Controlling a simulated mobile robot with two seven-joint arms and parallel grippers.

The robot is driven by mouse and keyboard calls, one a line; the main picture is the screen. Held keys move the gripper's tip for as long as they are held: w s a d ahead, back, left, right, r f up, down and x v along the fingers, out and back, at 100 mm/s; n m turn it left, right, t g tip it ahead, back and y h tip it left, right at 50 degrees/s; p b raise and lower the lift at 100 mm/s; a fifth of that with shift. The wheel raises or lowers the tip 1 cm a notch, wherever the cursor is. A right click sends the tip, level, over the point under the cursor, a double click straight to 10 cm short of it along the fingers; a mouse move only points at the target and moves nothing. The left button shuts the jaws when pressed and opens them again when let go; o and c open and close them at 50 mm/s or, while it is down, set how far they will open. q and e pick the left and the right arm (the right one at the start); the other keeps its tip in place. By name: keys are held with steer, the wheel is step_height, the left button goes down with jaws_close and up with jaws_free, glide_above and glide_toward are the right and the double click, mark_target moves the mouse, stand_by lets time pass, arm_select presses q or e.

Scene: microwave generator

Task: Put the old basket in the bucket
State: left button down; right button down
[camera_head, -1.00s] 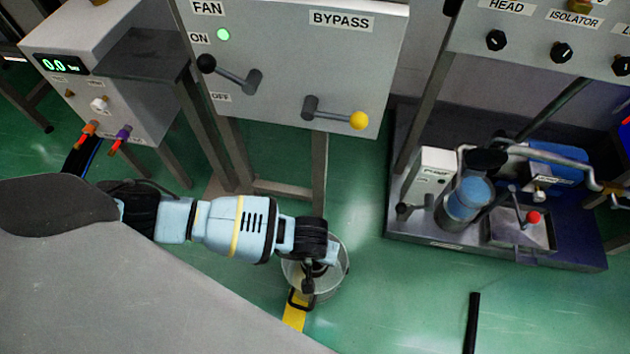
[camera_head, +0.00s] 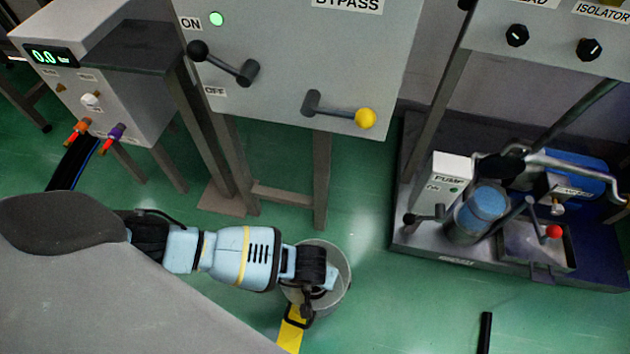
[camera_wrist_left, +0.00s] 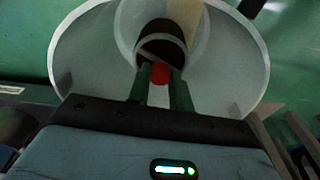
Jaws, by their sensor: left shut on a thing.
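The bucket (camera_head: 342,291) is a pale grey, open, round vessel on the green floor. In the left wrist view its wide pale wall (camera_wrist_left: 92,62) surrounds the fingers. My left gripper (camera_head: 316,292) points down at the bucket's mouth, and my wrist hides much of the opening in the head view. In the wrist view the left gripper (camera_wrist_left: 160,85) is shut on a small red piece. This looks like part of the old basket (camera_wrist_left: 162,42), a dark round thing with a pale rim within the bucket's outline. I cannot tell whether it touches the bottom. My right gripper is not in view.
A panel (camera_head: 290,60) with a black-knobbed and a yellow-knobbed lever stands behind the bucket. A pump unit (camera_head: 445,180) with a blue-topped cylinder (camera_head: 485,205) stands on a dark base at right. A black bar (camera_head: 485,333) shows at lower right. Green floor is clear between.

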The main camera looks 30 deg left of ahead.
arm_select(q)
steer(key=shift+f, duration=0.1)
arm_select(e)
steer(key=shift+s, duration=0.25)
arm_select(q)
steer(key=shift+f, duration=0.1)
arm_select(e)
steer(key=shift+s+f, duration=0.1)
arm_select(q)
steer(key=shift+f, duration=0.1)
steer(key=c, duration=1.3)
jaws_free()
steer(key=shift+o, duration=0.2)
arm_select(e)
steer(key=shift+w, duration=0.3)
